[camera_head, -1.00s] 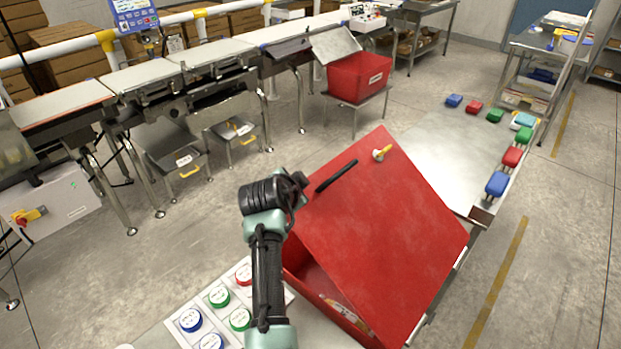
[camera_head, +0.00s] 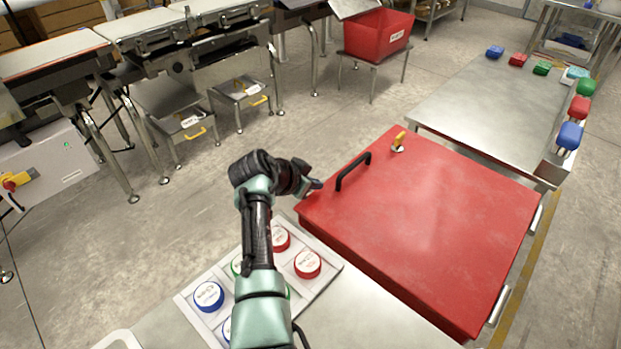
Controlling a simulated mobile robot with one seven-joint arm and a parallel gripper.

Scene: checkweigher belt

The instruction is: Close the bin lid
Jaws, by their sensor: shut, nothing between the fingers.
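A black handle (camera_head: 352,171) and a small yellow-topped latch (camera_head: 398,142) are on the lid's far-left side. My gripper (camera_head: 316,184) is at the lid's left corner, just left of the handle. Its fingers are small and partly hidden by the wrist, but they look shut and empty. I cannot tell whether they touch the lid.
A tray of round red, blue and green-lidded containers (camera_head: 325,275) lies left of the bin, under my arm. A metal table (camera_head: 480,110) with coloured blocks along its edges stands behind. Another red bin (camera_head: 378,36) sits on a stand near the conveyor (camera_head: 150,25). Open floor lies between.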

